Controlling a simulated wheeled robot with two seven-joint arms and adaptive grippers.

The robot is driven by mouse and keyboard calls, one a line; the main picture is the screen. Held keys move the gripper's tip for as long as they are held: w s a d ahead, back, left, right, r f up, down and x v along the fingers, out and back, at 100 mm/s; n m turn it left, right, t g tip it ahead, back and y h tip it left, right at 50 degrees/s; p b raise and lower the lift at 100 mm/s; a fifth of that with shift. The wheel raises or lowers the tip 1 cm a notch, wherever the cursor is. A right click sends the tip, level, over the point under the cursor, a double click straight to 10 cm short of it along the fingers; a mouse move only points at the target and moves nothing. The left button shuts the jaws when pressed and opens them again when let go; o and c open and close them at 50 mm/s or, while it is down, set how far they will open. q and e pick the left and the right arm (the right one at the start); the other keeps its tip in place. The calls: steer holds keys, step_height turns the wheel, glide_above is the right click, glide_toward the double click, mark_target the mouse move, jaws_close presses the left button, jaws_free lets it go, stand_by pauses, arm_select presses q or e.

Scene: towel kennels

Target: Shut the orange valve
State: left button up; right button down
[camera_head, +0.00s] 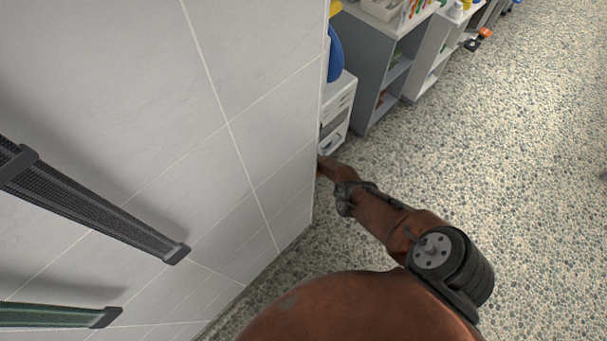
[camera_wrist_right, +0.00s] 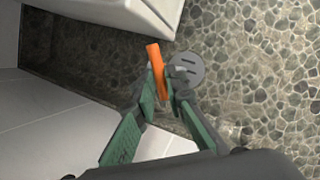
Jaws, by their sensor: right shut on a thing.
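The orange valve handle (camera_wrist_right: 154,58) is a short flat bar in the right wrist view, tilted slightly from upright. My right gripper (camera_wrist_right: 163,93) has its two green-padded fingers closed around the lower part of this handle. A grey round piece (camera_wrist_right: 187,69) with slots shows just right of the handle; I cannot tell if it belongs to the valve. In the head view my right arm reaches to the wall's corner, and the gripper and valve are hidden there. My left gripper is in neither view.
A white tiled wall (camera_head: 130,70) fills the left of the head view, with a dark rail (camera_head: 90,205) and a green rail (camera_head: 55,316) on it. Shelf units (camera_head: 372,62) line the back.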

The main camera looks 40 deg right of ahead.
steer(key=shift+s+a+f, duration=0.1)
stand_by(0.4)
steer(key=c, duration=2)
jaws_free()
steer(key=shift+o, duration=0.2)
steer(key=shift+n, duration=0.4)
